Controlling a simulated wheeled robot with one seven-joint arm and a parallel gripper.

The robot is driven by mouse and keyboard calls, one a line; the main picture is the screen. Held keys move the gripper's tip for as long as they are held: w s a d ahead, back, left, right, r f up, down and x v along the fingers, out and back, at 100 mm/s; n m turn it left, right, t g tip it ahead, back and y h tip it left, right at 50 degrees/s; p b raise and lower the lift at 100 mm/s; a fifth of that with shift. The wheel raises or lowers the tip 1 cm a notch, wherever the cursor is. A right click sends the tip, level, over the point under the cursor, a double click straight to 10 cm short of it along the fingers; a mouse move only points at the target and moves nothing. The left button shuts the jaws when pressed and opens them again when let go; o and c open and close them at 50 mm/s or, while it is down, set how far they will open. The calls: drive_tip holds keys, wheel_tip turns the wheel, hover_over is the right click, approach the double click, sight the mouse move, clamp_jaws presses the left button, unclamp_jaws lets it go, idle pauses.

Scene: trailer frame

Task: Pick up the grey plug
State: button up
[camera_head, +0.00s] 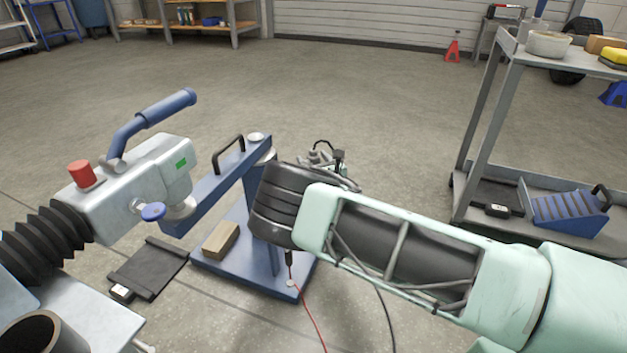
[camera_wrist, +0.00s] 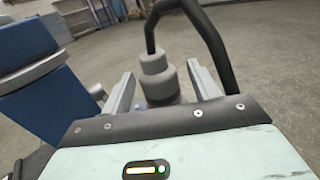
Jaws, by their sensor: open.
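The grey plug (camera_wrist: 157,75) is a stepped, rounded body with a thick black cable (camera_wrist: 212,42) arching from its top. In the wrist view it stands upright between the two fingers of my gripper (camera_wrist: 160,88). The fingers are open, one on each side of it, with gaps showing. The plug's lower end is hidden behind the black edge of my gripper. In the head view my gripper (camera_head: 326,162) is beyond my dark wrist, beside the blue stand's upper arm, and small and partly hidden there.
A blue stand (camera_head: 222,188) with a black handle is left of my gripper; a wooden block (camera_head: 220,239) lies on its base. A grey coupler (camera_head: 130,180) with a red knob is further left. A grey shelf cart (camera_head: 500,110) stands at right. The floor behind is mostly clear.

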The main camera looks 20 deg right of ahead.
drive_tip(key=shift+w, duration=0.15)
clamp_jaws()
drive_tip(key=shift+r, duration=0.15)
